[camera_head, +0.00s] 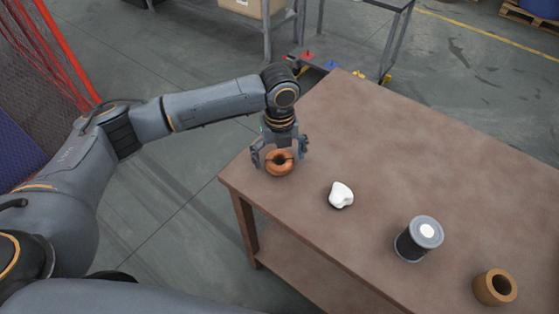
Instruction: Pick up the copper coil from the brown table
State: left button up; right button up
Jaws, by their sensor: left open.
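The copper coil (279,168) is a small shiny orange ring near the left corner of the brown table (400,150). My left gripper (280,158) points down right over the coil. Its fingers are open, one on each side of the coil, and a dark part of the gripper covers the coil's upper middle. I cannot tell whether the fingers touch the coil. My right gripper is not in view.
A white lumpy object (341,195), a dark can with a grey lid (419,238) and a tan ring (495,287) stand on the table to the right. The table's far half is clear. Metal frames stand behind it, and a red-framed mesh (50,80) is at the left.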

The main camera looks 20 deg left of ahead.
pick_arm(q)
jog(key=c, duration=1.3)
jog(key=shift+c, duration=0.8)
jog(key=shift+r, duration=0.15)
